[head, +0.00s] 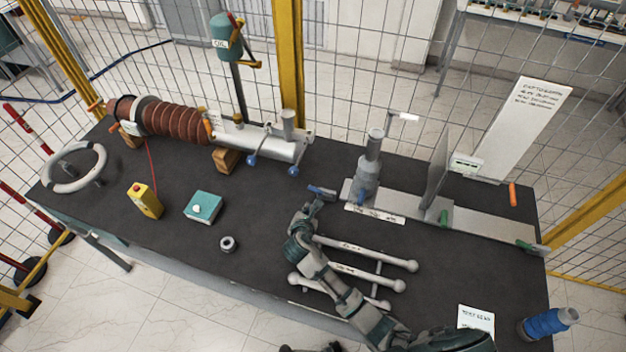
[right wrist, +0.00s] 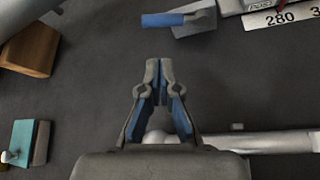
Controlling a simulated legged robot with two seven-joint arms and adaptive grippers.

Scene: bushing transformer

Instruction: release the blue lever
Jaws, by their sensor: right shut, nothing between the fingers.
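The blue lever (head: 321,191) sticks out from the left end of the grey metal rail fixture (head: 425,213) on the table. In the right wrist view the blue lever (right wrist: 163,20) lies ahead of the fingertips, joined to a grey block (right wrist: 196,20). My right gripper (head: 307,210) is just in front of the lever, low over the table. In the right wrist view my right gripper (right wrist: 158,72) has its fingertips together with nothing between them, and a gap of table shows between it and the lever.
White rods (head: 370,247) lie right of my right gripper. A brown ribbed bushing (head: 180,122) rests on wooden blocks (head: 226,160) at the back left. A teal box (head: 203,207), yellow control box (head: 146,200) and metal ring (head: 228,244) stand left. Wire fencing lies behind the table.

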